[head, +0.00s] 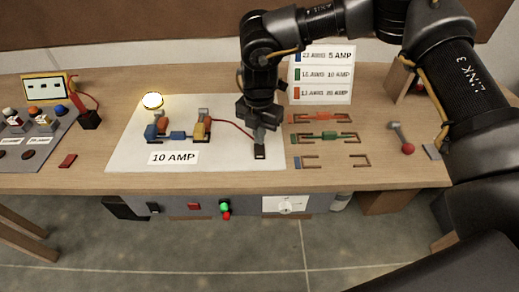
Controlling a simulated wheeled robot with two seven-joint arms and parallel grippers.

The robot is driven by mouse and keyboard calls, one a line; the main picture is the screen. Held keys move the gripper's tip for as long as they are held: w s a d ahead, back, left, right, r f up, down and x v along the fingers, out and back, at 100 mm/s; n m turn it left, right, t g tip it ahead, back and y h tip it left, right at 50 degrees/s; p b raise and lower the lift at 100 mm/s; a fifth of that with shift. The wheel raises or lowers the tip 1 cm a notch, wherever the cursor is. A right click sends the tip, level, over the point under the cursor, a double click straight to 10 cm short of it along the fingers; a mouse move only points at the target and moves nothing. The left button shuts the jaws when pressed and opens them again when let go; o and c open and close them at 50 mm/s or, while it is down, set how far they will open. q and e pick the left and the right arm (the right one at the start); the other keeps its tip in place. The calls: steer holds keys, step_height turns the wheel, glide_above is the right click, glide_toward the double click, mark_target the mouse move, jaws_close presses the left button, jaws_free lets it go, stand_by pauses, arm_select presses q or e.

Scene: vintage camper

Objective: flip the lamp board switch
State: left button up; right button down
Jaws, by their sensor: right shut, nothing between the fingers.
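The lamp board (222,160) is a white sheet on the wooden table, marked 10 AMP. Its round lamp (152,100) glows at the back left. My right gripper (261,138) is shut and empty, pointing down right at the switch. It hides part of the switch, and I cannot tell whether they touch. My left gripper is not in view.
A fuse chart (321,75) stands behind. Red and green fuse pieces (320,136) lie right of the board. A red-knobbed lever (407,148) is farther right. A grey panel with a yellow-framed meter (46,88) is at the left. Coloured controls line the table's front.

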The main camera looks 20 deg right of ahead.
steer(key=shift+f+b, duration=0.45)
steer(key=shift+f, duration=0.45)
stand_by(0.3)
steer(key=shift+r+p, duration=2.65)
steer(key=shift+r, duration=0.95)
steer(key=shift+f, duration=0.1)
